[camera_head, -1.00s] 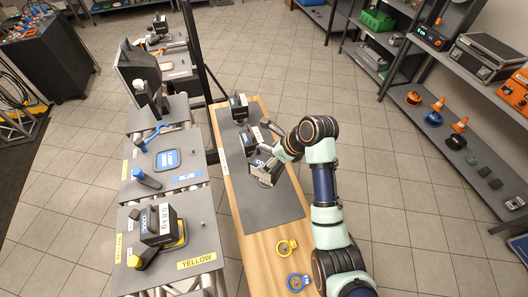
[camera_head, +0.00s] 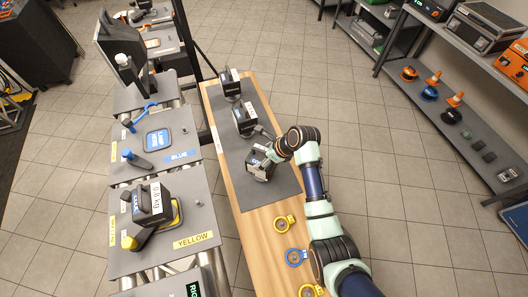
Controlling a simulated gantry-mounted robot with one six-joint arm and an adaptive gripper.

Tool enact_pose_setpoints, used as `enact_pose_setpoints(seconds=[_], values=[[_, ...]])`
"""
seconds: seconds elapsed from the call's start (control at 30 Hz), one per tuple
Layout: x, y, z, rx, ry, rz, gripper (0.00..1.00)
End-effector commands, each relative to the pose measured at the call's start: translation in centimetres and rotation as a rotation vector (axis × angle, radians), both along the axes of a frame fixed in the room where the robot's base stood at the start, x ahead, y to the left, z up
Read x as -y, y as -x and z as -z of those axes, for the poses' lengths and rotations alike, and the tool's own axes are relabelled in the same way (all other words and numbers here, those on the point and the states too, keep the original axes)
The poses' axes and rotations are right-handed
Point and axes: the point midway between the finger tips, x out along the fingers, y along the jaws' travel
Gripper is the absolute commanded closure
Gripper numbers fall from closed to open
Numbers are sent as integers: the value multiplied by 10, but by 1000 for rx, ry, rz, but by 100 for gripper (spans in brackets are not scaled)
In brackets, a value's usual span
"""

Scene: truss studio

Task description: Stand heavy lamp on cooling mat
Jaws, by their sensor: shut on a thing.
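My gripper (camera_head: 269,160) is shut on a dark, boxy lamp (camera_head: 260,167) with a light label. The lamp is over the near half of the cooling mat (camera_head: 272,192), a long dark grey sheet on a wooden bench. It looks upright and low; I cannot tell if its base touches the mat. My wrist and fingers hide part of its right side. Two similar black lamps stand on the mat farther back, a middle one (camera_head: 244,122) and a far one (camera_head: 230,84).
At left, a grey station marked YELLOW bears a black lamp labelled 0.8 kg (camera_head: 149,203). A blue-marked station (camera_head: 158,140) lies behind it. Yellow and blue rings (camera_head: 295,257) lie on the bench's near end. Shelves (camera_head: 455,130) stand at right. The mat's near end is bare.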

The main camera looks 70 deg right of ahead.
Motion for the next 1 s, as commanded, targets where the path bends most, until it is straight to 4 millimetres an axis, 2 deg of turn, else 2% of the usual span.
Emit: enact_pose_setpoints(seconds=[0.37, 0.4, 0.43, 0.47, 0.8, 0.87, 1.0], values=[[1, -1, 4, 6, 5, 0, 78], [0, 0, 8, 1, 1, 0, 7], [0, 0, 8, 1, 1, 0, 2], [0, 0, 8, 1, 1, 0, 0], [0, 0, 6, 2, 2, 0, 0], [1, 3, -1, 3, 3, 1, 0], [0, 18, -26, 3, 4, 3, 0]])
